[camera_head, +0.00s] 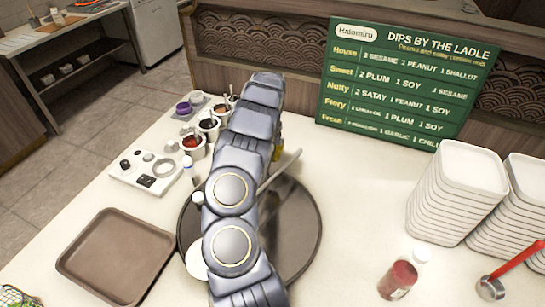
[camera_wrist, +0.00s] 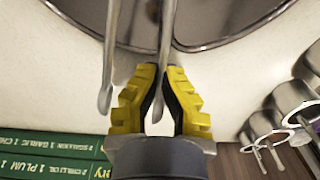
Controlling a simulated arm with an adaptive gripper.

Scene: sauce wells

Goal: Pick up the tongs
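The tongs show in the wrist view as long pale metal arms (camera_wrist: 109,60), running up over a round dark dish. One arm passes between the yellow fingers of my gripper (camera_wrist: 161,72), whose tips close in on both sides of it. The other arm lies outside the fingers, to their left. In the head view, a pale length of the tongs (camera_head: 281,169) slants over the dish beside the yellow finger of my gripper (camera_head: 277,150). My arm hides most of the gripper and part of the tongs there.
The round dark dish (camera_head: 308,224) lies under my arm. A brown tray (camera_head: 117,256), a white panel (camera_head: 132,176) and sauce wells (camera_head: 208,125) are at left. A green menu board (camera_head: 402,85) stands behind. White container stacks (camera_head: 455,195), a red bottle (camera_head: 398,280) and a ladle (camera_head: 491,287) are at right.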

